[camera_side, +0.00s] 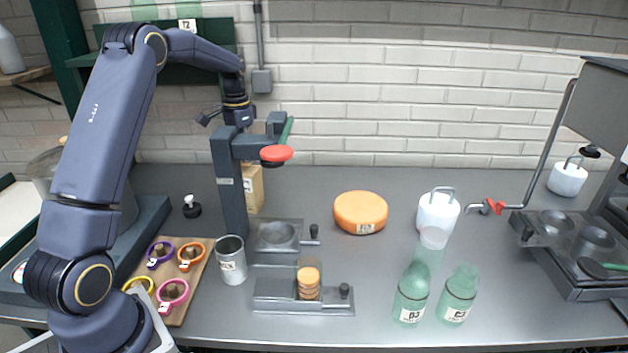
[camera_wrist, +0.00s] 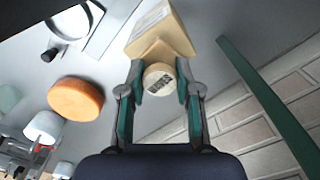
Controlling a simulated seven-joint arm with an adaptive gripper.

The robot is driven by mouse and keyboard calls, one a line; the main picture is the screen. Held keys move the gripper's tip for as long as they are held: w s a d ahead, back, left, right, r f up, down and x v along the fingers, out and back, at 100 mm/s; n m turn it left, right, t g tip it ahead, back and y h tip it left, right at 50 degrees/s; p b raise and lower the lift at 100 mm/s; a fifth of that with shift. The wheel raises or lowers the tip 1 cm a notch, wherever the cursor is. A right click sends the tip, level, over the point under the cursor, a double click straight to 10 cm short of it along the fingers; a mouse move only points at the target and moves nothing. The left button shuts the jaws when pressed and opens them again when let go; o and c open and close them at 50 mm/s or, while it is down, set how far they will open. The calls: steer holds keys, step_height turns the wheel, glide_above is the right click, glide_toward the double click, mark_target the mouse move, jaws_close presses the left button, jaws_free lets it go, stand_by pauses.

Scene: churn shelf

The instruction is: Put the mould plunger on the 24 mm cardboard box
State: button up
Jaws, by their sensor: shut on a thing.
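A pale round piece with a printed label, which I take to be the mould plunger (camera_wrist: 158,80), sits between my gripper's fingertips (camera_wrist: 160,88) in the wrist view. The gripper is shut on it. The cardboard box (camera_wrist: 172,36) shows just past the plunger, which overlaps the box's near edge in that view; I cannot tell whether they touch. In the side view the box (camera_side: 255,190) stands on the counter, partly hidden behind the dark press column (camera_side: 231,185).
The press has a red round end (camera_side: 276,153) and a green lever (camera_side: 287,130). The brick wall is close behind.

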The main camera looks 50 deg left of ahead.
steer(key=shift+f, duration=0.8)
steer(key=shift+f, duration=0.2)
steer(key=o, duration=1)
steer(key=shift+o, duration=0.2)
steer(key=shift+r, duration=0.15)
